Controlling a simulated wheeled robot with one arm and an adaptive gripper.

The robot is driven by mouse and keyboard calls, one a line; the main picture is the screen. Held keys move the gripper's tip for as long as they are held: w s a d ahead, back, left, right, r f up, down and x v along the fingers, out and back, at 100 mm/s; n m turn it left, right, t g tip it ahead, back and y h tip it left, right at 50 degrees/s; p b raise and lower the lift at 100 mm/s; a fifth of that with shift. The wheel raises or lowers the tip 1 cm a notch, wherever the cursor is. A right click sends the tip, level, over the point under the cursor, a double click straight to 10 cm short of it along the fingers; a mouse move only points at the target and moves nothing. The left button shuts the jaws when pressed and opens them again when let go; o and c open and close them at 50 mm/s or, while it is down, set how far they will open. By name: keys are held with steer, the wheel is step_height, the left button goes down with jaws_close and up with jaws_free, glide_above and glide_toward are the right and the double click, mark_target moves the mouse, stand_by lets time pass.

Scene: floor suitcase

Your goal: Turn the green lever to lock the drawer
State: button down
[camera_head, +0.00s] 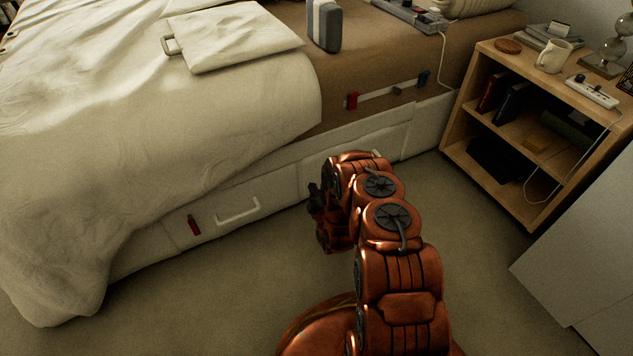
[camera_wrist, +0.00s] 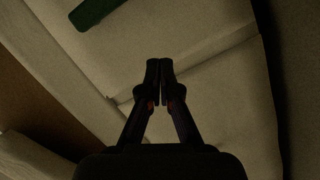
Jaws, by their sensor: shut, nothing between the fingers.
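A dark green lever (camera_wrist: 97,12) shows at the top left of the wrist view, on a pale panel, cut off by the picture's edge. I cannot make out the green lever in the head view. My gripper (camera_wrist: 160,66) is shut and empty, its fingertips pointing at the pale surface below and right of the lever, apart from it. In the head view my gripper (camera_head: 316,200) is a small dark shape in front of the white drawer fronts (camera_head: 272,188) under the bed. My arm covers part of the right-hand drawer front.
A drawer handle (camera_head: 238,212) and a red lever (camera_head: 194,225) are on the left drawer front. Red (camera_head: 352,100) and blue (camera_head: 423,78) pieces sit on the bed side above. A wooden shelf (camera_head: 470,148) stands right. Carpet (camera_head: 190,290) is clear in front.

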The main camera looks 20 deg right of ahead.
steer(key=s+a+p, duration=0.1)
steer(key=s+p, duration=0.1)
steer(key=s, duration=0.6)
steer(key=shift+s+a, duration=0.15)
steer(key=shift+a, duration=0.1)
